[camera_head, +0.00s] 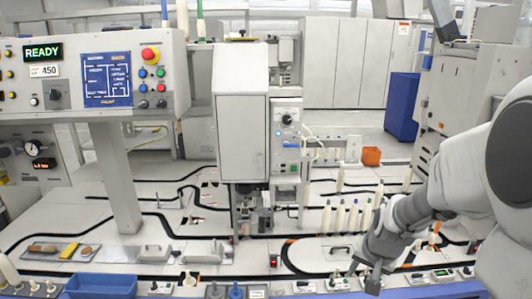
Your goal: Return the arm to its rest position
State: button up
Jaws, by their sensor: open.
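My arm (435,195) enters from the right edge and reaches down and left over the front right of the work surface. My gripper (364,272) points downward near the front edge, with its fingers apart. I see nothing held between them, though the view is small. Several upright bobbins (340,217) stand just behind and left of my gripper. Part of the surface behind the arm is hidden.
A control panel (160,85) reading READY stands at the left on a post. A tall grey machine head (241,135) stands in the middle. A blue tray (100,287) is at the front left. An orange box (371,156) and a blue cabinet (402,105) are behind.

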jog(key=s+a+r+n+t, duration=0.1)
jog(key=s+a+r+n, duration=0.25)
jog(key=s+r, duration=0.5)
jog(key=s+a+r+n+t, duration=0.1)
jog(key=s+a+r+n, duration=0.2)
jog(key=s+a+r, duration=0.5)
jog(key=s+d+r+p, duration=0.2)
jog(key=d+r+p, duration=0.1)
jog(key=r+p, duration=1.4)
jog(key=shift+d+r+p, duration=0.15)
jog(key=shift+r+p, duration=0.05)
jog(key=shift+p, duration=0.4)
jog(key=shift+d+m, duration=0.1)
jog(key=shift+m, duration=0.15)
